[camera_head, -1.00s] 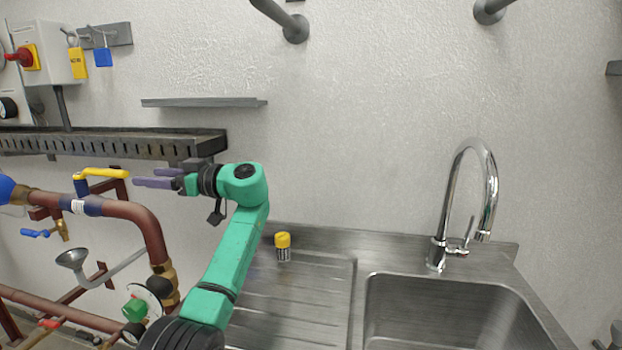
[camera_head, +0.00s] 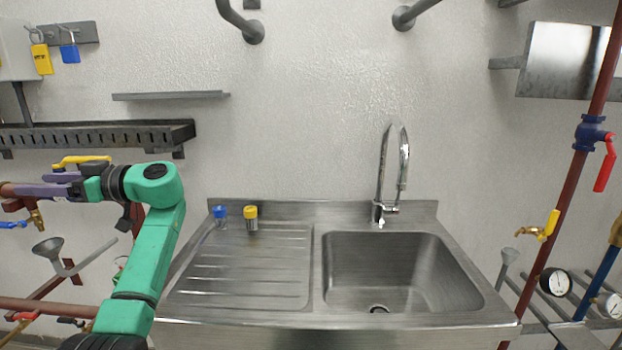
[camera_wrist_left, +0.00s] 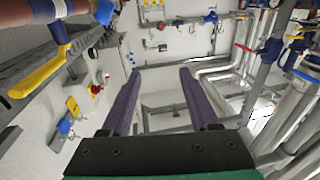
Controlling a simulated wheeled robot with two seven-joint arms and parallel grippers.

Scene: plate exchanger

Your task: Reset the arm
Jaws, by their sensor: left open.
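My left arm is green and comes in from the lower left of the head view. Its gripper (camera_head: 56,184) points left, close to a yellow valve handle (camera_head: 82,160) and the pipework. In the left wrist view the two purple fingers (camera_wrist_left: 160,100) stand wide apart with nothing between them. The yellow handle (camera_wrist_left: 40,76) also shows at the left of that view, outside the fingers. My right gripper is in neither view.
A steel sink (camera_head: 400,270) with a tap (camera_head: 382,180) stands ahead. A blue-capped bottle (camera_head: 220,214) and a yellow-capped bottle (camera_head: 250,217) stand on the drainboard (camera_head: 240,275). Pipes with a red valve handle (camera_head: 605,165) rise at the right.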

